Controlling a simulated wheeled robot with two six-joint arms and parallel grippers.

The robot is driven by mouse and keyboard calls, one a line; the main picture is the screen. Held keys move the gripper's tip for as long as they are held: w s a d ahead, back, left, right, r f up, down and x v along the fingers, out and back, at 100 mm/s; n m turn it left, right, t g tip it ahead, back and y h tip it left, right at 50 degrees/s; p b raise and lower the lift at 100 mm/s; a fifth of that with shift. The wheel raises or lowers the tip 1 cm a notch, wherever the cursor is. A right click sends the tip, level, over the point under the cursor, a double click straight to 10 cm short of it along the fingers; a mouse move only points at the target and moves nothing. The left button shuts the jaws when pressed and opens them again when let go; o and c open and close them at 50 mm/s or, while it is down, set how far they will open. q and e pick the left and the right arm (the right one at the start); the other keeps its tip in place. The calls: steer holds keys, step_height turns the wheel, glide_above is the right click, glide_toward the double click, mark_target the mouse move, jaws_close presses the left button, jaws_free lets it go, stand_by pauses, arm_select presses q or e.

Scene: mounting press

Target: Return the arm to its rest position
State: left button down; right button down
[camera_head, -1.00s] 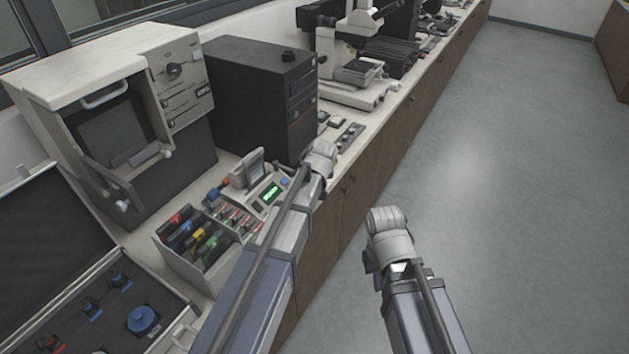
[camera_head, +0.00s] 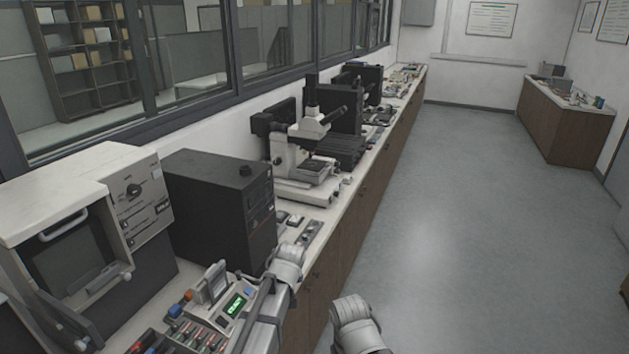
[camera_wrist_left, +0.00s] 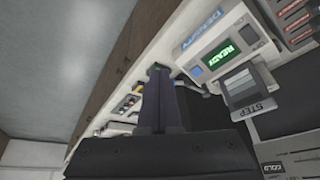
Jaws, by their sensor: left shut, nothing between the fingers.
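My left arm (camera_head: 283,268) reaches in over the bench front at the lower middle of the head view.
The small device with the green display (camera_head: 234,306) stands on the bench next to my left arm. Behind are a black tower (camera_head: 222,205), a white cabinet press (camera_head: 84,225) and a microscope (camera_head: 307,150). The floor (camera_head: 470,230) to the right is clear.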

arm_select(q)
steer(key=s+d+f+m+g+b, duration=0.1)
steer(key=s+d+f+m, duration=0.1)
steer(key=s, duration=0.6)
steer(key=s+d+f+m+g+b, duration=0.2)
steer(key=s+m, duration=0.1)
steer(key=s, duration=0.5)
steer(key=s+d+f+m+g+b, duration=0.1)
steer(key=s+d+f+m, duration=0.2)
steer(key=s, duration=0.4)
steer(key=shift+s+g+h+b, duration=0.35)
steer(key=shift+s+g+h, duration=0.05)
